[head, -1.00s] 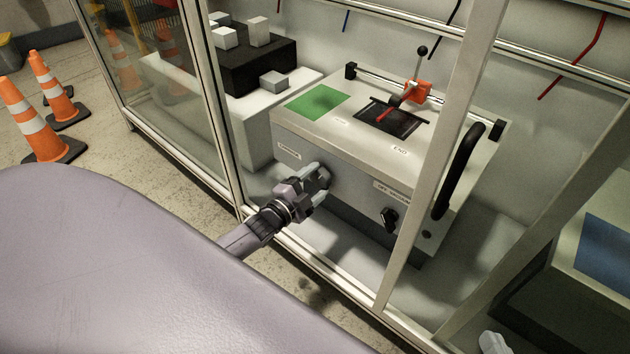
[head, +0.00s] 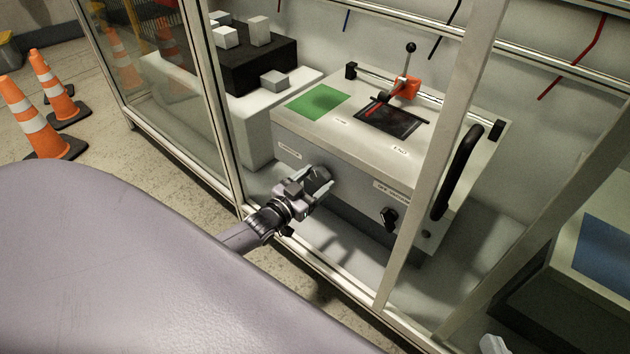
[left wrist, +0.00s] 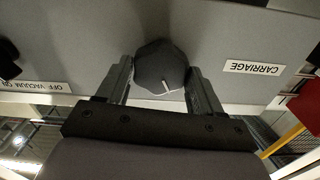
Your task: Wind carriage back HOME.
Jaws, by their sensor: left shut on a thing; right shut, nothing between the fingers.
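The orange-red carriage (head: 405,89) sits on a rail across the top of the grey machine (head: 335,150). A black-balled lever (head: 410,48) stands up from it, and a red arm reaches over a dark plate (head: 393,119). A small label, too blurred to read surely, lies left of the plate near the green patch (head: 318,101); the END label (head: 400,153) lies to the right. My left gripper (head: 318,183) is shut on the dark round knob (left wrist: 160,66) beside the CARRIAGE label (left wrist: 255,68) on the front panel. Only the tip of my right gripper (head: 493,344) shows, at the bottom edge.
A black switch (head: 389,219) for the vacuum and a black curved handle (head: 458,172) are on the machine's right part. White frame posts (head: 440,150) stand before it. A black block with pale cubes (head: 245,60) is at the left. Orange cones (head: 40,120) stand outside.

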